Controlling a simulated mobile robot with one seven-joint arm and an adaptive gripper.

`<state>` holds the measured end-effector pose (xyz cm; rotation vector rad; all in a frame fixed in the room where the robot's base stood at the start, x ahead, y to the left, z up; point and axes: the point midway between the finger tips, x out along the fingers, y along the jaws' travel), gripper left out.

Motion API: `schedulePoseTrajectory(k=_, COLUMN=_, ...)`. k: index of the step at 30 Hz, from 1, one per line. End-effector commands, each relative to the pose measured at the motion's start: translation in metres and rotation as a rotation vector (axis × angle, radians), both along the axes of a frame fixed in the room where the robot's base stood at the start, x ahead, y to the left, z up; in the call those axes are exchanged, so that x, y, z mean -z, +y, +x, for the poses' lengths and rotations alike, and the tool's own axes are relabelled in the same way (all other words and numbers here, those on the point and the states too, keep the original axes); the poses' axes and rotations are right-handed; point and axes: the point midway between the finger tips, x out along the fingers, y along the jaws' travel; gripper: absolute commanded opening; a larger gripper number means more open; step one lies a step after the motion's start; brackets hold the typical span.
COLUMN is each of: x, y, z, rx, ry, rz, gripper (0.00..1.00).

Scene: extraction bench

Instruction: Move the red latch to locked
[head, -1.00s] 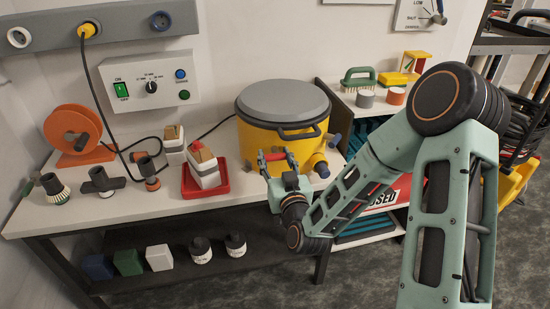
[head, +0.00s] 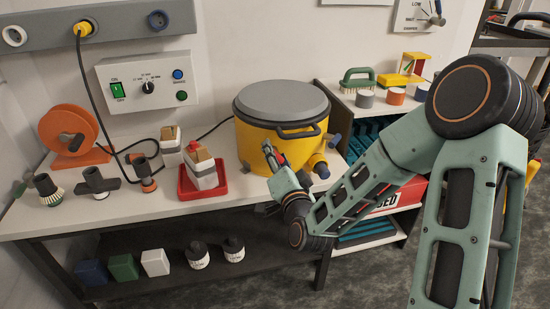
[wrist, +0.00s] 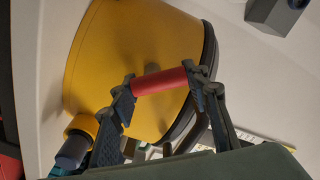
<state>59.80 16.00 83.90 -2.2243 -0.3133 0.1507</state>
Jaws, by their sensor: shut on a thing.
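The yellow drum (head: 255,145) with a grey lid (head: 280,102) stands on the bench. The red latch (wrist: 158,81) is a short red bar at the drum's front, and the wrist view shows a grey stub behind it. My gripper (wrist: 166,82) has one fingertip at each end of the bar and is shut on it. The yellow wall also fills the upper left of the wrist view (wrist: 110,60). In the head view my gripper (head: 273,157) is at the drum's lower front, and the latch is mostly hidden by the fingers. No lock marking is readable.
A yellow outlet (head: 317,160) juts from the drum just right of my gripper. A black handle (head: 298,131) sits above it. The bench front (head: 230,196) is bare.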

Motion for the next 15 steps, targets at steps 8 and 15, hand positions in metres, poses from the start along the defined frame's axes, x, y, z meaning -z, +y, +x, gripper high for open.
schedulePoseTrajectory(k=8, x=0.0006, y=-0.003, z=0.0004, rx=0.0, ry=0.075, rz=0.252, gripper=0.18)
schedulePoseTrajectory(k=15, x=0.0001, y=-0.0048, z=0.0011, rx=0.001, ry=0.129, rz=0.444, gripper=0.18)
